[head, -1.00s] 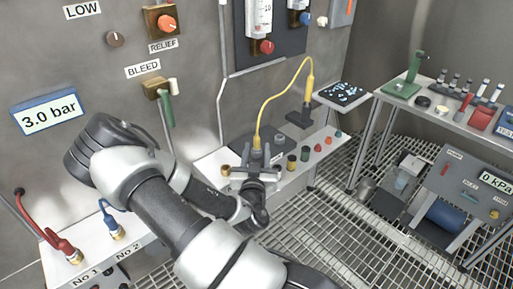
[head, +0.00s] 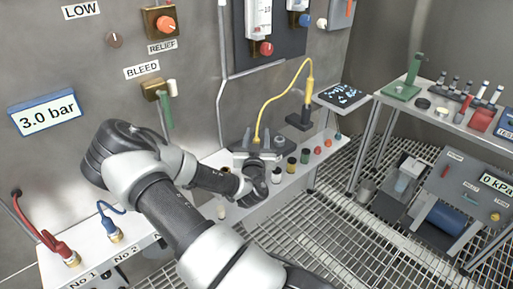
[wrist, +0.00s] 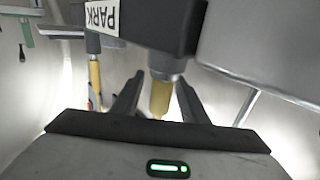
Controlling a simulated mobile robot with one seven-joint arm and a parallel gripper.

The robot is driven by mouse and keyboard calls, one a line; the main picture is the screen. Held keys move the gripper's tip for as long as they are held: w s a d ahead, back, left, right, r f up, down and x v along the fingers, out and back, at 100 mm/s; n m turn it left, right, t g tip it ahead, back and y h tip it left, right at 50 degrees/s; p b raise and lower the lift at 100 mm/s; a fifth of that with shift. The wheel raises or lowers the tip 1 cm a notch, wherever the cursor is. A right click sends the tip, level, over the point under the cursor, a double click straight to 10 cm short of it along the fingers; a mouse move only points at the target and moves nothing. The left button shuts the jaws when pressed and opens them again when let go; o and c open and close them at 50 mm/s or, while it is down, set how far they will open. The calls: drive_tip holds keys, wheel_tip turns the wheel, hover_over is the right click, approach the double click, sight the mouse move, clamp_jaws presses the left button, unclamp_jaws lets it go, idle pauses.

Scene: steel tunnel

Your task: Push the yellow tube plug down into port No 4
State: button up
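The yellow tube (head: 268,95) arches over the white shelf. Its right end has a thick yellow plug (head: 310,88) upright at a dark holder (head: 298,121). Its left end drops behind my gripper (head: 256,152), which hides its base. In the wrist view my gripper (wrist: 157,103) is open, its two dark fingers apart. A yellow plug end (wrist: 160,99) shows between them, below a dark block (wrist: 150,22) labelled PARK upside down, with gaps on both sides. Another yellow piece (wrist: 95,78) shows further left. I cannot make out port No 4.
Coloured caps (head: 304,156) line the shelf right of my gripper. Red (head: 68,255) and blue (head: 114,233) hose plugs sit at No 1 and No 2 on the left. A black tray (head: 342,95) and a tool bench (head: 440,112) stand to the right, above open grating.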

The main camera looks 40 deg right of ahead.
clamp_jaws()
drive_tip(key=shift+r, duration=0.15)
